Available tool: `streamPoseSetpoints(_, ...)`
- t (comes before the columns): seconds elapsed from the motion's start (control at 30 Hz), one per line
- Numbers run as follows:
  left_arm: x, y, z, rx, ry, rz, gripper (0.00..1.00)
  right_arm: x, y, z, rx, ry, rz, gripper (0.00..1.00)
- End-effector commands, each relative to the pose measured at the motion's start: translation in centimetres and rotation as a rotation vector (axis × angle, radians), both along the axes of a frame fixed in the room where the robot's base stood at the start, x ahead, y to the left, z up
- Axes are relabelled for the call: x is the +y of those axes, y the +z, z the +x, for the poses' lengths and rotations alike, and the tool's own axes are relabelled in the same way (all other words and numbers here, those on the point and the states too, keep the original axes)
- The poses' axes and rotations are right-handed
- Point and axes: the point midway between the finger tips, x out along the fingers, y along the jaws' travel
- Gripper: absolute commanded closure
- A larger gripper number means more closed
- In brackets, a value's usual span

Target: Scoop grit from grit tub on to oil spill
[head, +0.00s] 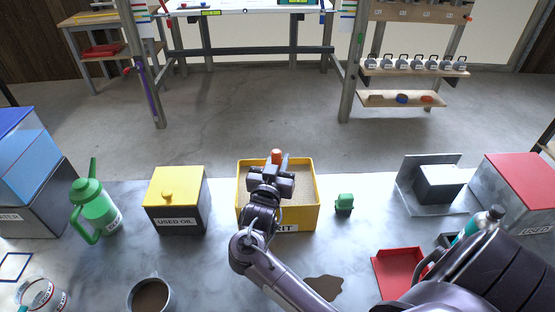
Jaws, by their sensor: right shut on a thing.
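The grit tub (308,220) is a yellow open box filled with tan grit (302,184), at the middle of the table. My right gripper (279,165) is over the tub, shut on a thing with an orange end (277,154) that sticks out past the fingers. This looks like the scoop's handle; the rest of it is hidden by my gripper, so I cannot tell whether it touches or carries grit. The oil spill (324,287) is a dark brown puddle on the table, in front of the tub and partly beside my right forearm. My left gripper is not in view.
A yellow and black used oil box (178,190) and a green can (92,205) stand left of the tub. A small green object (344,203) stands right of it. A brown-filled cup (150,295) is at front left. A red dustpan-like tray (395,272) lies right of the spill.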

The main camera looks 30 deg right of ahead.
Motion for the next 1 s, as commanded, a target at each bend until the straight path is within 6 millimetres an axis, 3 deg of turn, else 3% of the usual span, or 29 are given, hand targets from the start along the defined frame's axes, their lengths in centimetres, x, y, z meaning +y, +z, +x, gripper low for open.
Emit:
streamPoseSetpoints(0.03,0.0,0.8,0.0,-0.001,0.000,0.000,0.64,-0.6,2.4,0.3,-0.042,-0.008,-0.009,1.00)
streamPoseSetpoints(0.1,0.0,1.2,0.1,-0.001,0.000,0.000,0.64,-0.6,2.9,0.3,-0.043,-0.007,-0.009,1.00)
streamPoseSetpoints(1.0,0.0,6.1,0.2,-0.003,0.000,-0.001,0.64,-0.2,7.5,-0.2,-0.028,-0.004,-0.004,1.00)
